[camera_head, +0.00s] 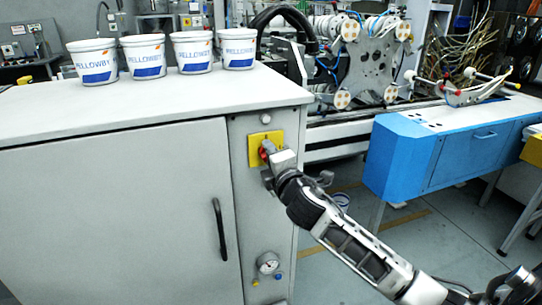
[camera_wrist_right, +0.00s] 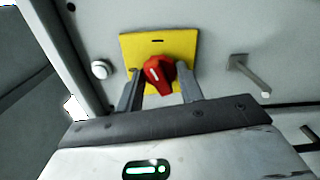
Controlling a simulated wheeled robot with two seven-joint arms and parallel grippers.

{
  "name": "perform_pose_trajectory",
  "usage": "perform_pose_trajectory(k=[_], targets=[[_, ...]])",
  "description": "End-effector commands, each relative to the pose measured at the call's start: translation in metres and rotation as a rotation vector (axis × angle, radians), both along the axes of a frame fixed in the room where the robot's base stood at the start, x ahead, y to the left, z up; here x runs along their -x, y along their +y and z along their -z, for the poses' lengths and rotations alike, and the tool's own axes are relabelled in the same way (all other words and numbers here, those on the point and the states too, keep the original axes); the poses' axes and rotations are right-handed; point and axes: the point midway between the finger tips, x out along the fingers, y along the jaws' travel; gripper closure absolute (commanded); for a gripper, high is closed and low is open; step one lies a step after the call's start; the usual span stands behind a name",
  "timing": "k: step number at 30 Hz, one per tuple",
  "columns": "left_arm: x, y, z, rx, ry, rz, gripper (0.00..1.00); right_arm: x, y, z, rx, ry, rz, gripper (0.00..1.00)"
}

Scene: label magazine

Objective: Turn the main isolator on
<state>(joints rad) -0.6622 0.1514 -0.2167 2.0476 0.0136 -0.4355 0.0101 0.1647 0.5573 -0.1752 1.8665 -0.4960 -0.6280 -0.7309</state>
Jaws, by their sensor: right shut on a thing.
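The main isolator is a red rotary knob (camera_wrist_right: 158,74) on a yellow plate (camera_wrist_right: 128,52), fixed to the grey cabinet's narrow front panel. The plate also shows in the head view (camera_head: 254,146), with the knob (camera_head: 267,147) partly hidden by my gripper. My right gripper (camera_wrist_right: 160,90) is at the knob, with one finger on each side of it, and is shut on it. In the wrist view the knob's white mark is tilted slightly from upright. My left gripper is in neither view.
Several white tubs (camera_head: 145,57) stand on the cabinet top. A black door handle (camera_head: 219,229) is left of my arm, and a gauge (camera_head: 268,263) sits below. A round white button (camera_wrist_right: 100,69) and a metal peg (camera_wrist_right: 250,75) flank the plate. A blue bench (camera_head: 425,158) stands right.

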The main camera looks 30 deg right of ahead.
Motion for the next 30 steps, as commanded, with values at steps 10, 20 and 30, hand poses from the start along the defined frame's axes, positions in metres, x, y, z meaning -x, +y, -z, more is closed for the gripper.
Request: perform_pose_trajectory(k=[10,20,30], targets=[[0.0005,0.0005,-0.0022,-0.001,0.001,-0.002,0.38,0.0002,-0.0004,0.0003,-0.261,-0.06,0.002,0.86],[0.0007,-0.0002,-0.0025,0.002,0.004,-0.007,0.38,0.0002,-0.0003,0.0003,-0.383,-0.09,0.001,0.86],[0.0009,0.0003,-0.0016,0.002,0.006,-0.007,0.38,0.0001,-0.0003,0.0006,-0.406,-0.096,0.001,0.86]])
